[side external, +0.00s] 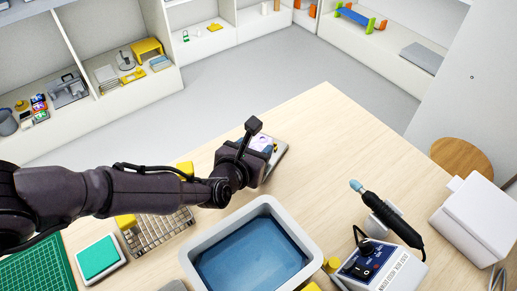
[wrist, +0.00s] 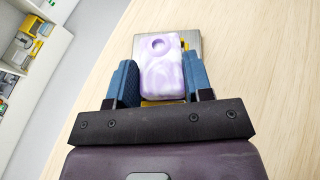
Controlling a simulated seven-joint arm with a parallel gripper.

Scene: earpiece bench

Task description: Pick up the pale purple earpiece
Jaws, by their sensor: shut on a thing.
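The pale purple earpiece (wrist: 163,65) is a rounded block with white marbling and a dark round spot near its far end. In the wrist view it sits between the two blue fingers of my gripper (wrist: 160,83), which are shut on its sides. A grey metallic plate (wrist: 192,43) with a yellow part shows behind and beneath it; I cannot tell whether the earpiece still touches it. In the side external view a bit of the earpiece (side external: 262,142) shows beyond my gripper (side external: 243,167), whose fingers are mostly hidden by the arm.
A grey bin with a blue inside (side external: 302,225) stands in front of my gripper. A wire rack (side external: 158,228) and a teal pad (side external: 98,258) lie left. The far tabletop is clear.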

